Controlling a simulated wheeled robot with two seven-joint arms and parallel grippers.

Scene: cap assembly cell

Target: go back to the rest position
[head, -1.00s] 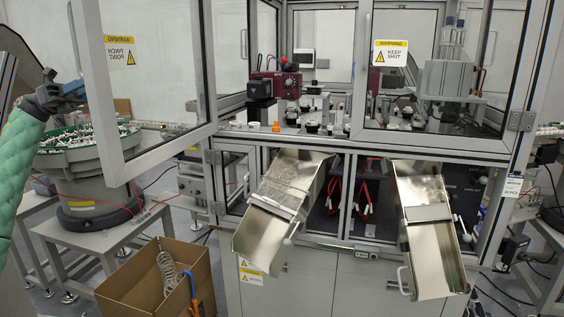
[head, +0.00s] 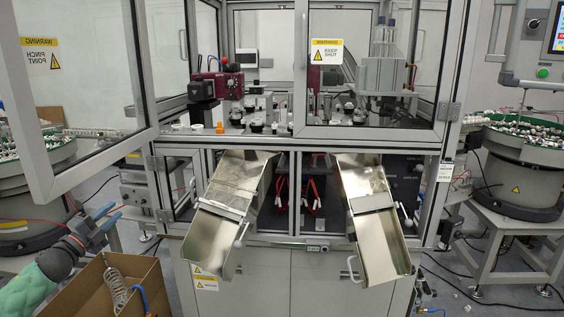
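My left gripper (head: 108,218) is in the lower left of the head view, on the end of my green-sleeved arm. It shows in front of the left bowl feeder's stand, just above and left of the cardboard box (head: 152,286) in the picture. Its fingers are small and seen at an angle, so I cannot tell whether they are open or shut. I see nothing held in it. My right gripper is out of view.
The assembly cell has a left door (head: 88,160) swung open, and two metal chutes, left (head: 213,236) and right (head: 383,245). A bowl feeder (head: 520,180) stands at the right, another (head: 28,238) at the left. Cables lie on the floor at right.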

